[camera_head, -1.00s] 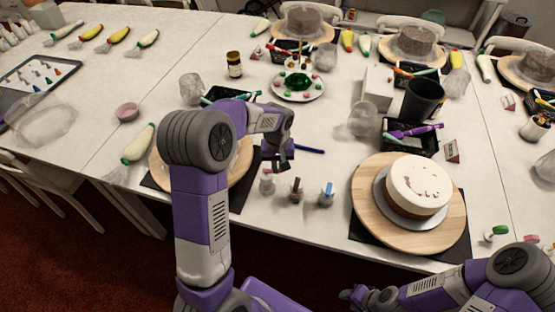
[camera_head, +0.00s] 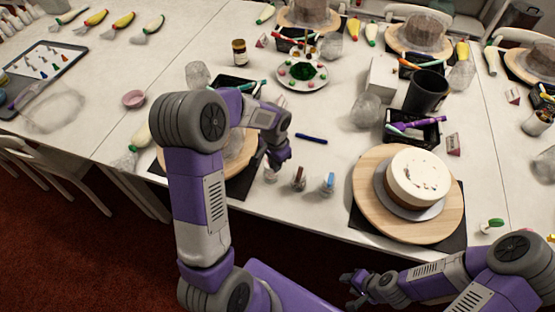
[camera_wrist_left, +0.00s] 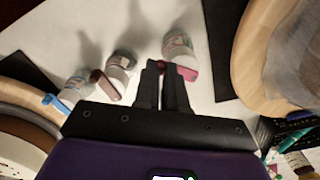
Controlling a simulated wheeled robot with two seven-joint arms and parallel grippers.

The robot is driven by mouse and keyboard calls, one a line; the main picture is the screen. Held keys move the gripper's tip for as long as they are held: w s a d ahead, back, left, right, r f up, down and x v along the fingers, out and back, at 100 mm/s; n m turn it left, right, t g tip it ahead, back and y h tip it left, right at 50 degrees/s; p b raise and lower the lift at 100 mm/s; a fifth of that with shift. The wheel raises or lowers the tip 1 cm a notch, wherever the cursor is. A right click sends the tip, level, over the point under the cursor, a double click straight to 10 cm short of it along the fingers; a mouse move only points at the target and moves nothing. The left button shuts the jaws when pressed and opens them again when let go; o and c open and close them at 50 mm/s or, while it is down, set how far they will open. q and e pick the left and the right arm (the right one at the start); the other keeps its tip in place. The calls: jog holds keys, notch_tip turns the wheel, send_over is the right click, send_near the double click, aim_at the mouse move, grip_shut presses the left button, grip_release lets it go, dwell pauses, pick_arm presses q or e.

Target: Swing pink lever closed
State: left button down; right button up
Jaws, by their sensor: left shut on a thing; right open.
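Three small bottles with levers stand near the table's front edge. The pink-lever bottle (camera_head: 270,175) is leftmost in the head view. In the left wrist view its bottle (camera_wrist_left: 177,45) is whitish, and the pink lever (camera_wrist_left: 187,72) sticks out right of my fingers. My left gripper (camera_head: 281,166) is at this bottle; its fingers (camera_wrist_left: 161,68) are nearly together, shut on the pink lever, whose gripped part they hide. My right gripper (camera_head: 350,280) is open and empty, in front of the table edge.
The brown-lever bottle (camera_wrist_left: 122,62) and blue-lever bottle (camera_wrist_left: 75,88) stand close beside it. A white cake (camera_head: 418,176) on a wooden turntable (camera_head: 372,210) is to the right. Another turntable (camera_wrist_left: 247,60) is on the other side. A blue pen (camera_head: 311,138) lies behind the bottles.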

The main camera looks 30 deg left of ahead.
pick_arm(q)
jog(key=shift+s+a+m, duration=0.1)
jog(key=shift+s+m, duration=0.1)
jog(key=shift+m, duration=0.3)
jog(key=c, duration=1.2)
grip_release()
notch_tip(320, 180, up, 8)
jog(key=shift+f+p, duration=0.2)
jog(key=shift+p, duration=0.85)
jog(key=shift+f, duration=0.1)
